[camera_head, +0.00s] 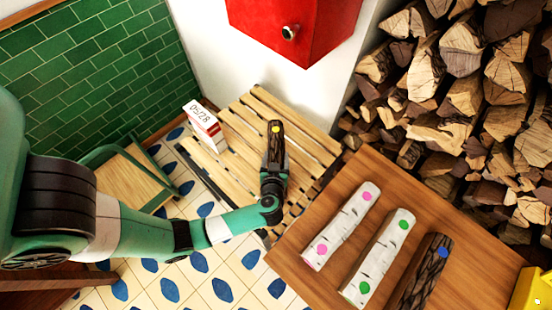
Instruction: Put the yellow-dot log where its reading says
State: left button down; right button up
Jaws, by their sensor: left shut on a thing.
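The yellow-dot log (275,150) has dark bark and a yellow dot near its far end. My left gripper (273,182) is shut on its near end. The log is over the slatted wooden bench (311,137); I cannot tell whether it touches the slats. The characters are too small to read surely. My right gripper is not in view.
A wooden table (377,173) holds a pink-dot log (340,224), a green-dot log (381,257) and a blue-dot log (424,272). A red box with a knob (296,22) hangs above. Stacked firewood (463,92) fills the right. A green-framed stool (133,172) stands left.

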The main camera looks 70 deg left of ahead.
pick_arm(q)
grip_release()
jog(key=p+v, duration=0.5)
jog(key=v, duration=0.6)
jog(key=shift+d+r, duration=0.1)
jog(key=shift+r, duration=0.1)
jog(key=shift+s+d+r, duration=0.1)
jog(key=shift+s+d, duration=0.05)
jog(key=shift+d, duration=0.15)
